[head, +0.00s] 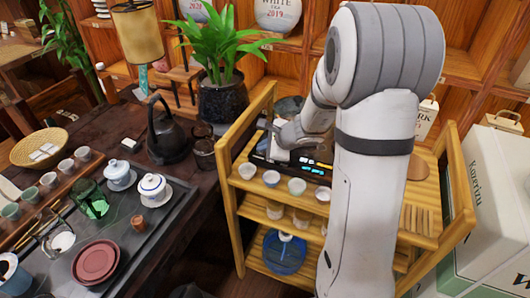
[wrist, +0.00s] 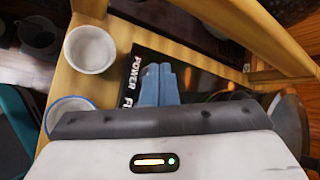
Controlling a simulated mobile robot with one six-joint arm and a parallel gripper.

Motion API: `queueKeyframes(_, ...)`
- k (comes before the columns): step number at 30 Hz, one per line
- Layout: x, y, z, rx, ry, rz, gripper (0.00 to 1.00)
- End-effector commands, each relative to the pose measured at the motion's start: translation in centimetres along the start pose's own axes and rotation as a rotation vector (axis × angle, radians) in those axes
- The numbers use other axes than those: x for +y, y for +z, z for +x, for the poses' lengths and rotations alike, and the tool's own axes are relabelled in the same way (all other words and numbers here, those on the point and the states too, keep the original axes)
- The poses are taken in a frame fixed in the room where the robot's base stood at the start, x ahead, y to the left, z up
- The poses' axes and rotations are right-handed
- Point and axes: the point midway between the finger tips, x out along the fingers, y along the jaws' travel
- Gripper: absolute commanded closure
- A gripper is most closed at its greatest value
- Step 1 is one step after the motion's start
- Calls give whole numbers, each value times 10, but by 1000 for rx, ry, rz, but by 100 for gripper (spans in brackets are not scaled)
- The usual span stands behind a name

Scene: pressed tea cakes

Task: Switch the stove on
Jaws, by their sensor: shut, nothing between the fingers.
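The stove is a flat black panel (wrist: 205,77) on the wooden cart. White lettering reading "POWER", with a second label partly cut off, runs along its edge in the wrist view. In the head view its front strip (head: 318,169) shows lit cyan and orange marks, partly hidden by my arm. My gripper (wrist: 160,70) is shut and empty, its blue-grey fingertips over the panel just beside the "POWER" lettering. I cannot tell whether they touch it. In the head view my gripper (head: 271,127) is above the stove's left part.
Several small cups stand along the cart's front edge, one white cup (wrist: 90,49) left of my fingers. The cart's wooden rails (head: 229,190) rise around the top. A black kettle (head: 168,135) and tea tray (head: 130,235) are on the dark table at left.

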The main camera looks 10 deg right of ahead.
Motion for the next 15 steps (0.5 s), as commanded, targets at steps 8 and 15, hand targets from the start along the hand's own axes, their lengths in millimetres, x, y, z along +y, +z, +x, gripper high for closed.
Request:
queueKeyframes(8,0,0,0,0,0,0,100)
queueKeyframes(15,-2,2,-3,0,-1,1,100)
